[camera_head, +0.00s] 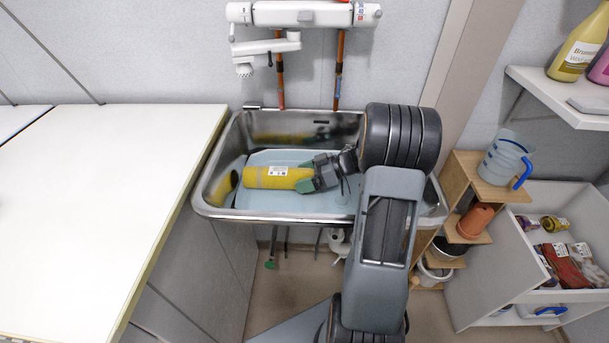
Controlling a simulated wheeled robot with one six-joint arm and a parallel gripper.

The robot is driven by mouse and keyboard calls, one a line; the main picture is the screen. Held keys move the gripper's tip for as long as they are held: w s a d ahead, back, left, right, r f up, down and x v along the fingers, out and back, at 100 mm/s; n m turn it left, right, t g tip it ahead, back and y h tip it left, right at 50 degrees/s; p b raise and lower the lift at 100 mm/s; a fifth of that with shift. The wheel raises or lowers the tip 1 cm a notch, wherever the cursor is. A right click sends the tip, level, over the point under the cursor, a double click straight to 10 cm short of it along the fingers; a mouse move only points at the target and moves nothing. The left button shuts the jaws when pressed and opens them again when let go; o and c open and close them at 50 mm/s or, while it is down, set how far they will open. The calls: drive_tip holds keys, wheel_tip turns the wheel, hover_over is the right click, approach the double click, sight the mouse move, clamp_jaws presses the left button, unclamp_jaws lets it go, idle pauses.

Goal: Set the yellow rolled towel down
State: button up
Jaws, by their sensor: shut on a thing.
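The yellow rolled towel (266,178) is a cylinder with a white label, lying roughly level left to right inside the metal washtub basin (212,204). My gripper (306,179) is shut on its right end, with the green-tipped fingers around it. The towel is over the pale blue bottom of the basin; I cannot tell whether it touches the bottom. Its reflection shows in the basin's left and back walls. My arm covers the basin's right part.
A white faucet unit (300,14) with a spout (266,46) hangs above the basin's back. A white counter (100,200) lies to the left. To the right stand a wooden step shelf (468,175) with a jug (506,158) and pots, and an open drawer (560,240).

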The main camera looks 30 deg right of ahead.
drive_tip(key=shift+f, duration=0.25)
drive_tip(key=o, duration=0.9)
drive_tip(key=shift+r+b, duration=0.3)
drive_tip(key=shift+r, duration=0.2)
drive_tip(key=p+v, duration=0.2)
drive_tip(key=v, duration=0.5)
drive_tip(key=shift+s+d+r, duration=0.1)
drive_tip(key=shift+d+r, duration=0.1)
drive_tip(key=shift+d, duration=0.05)
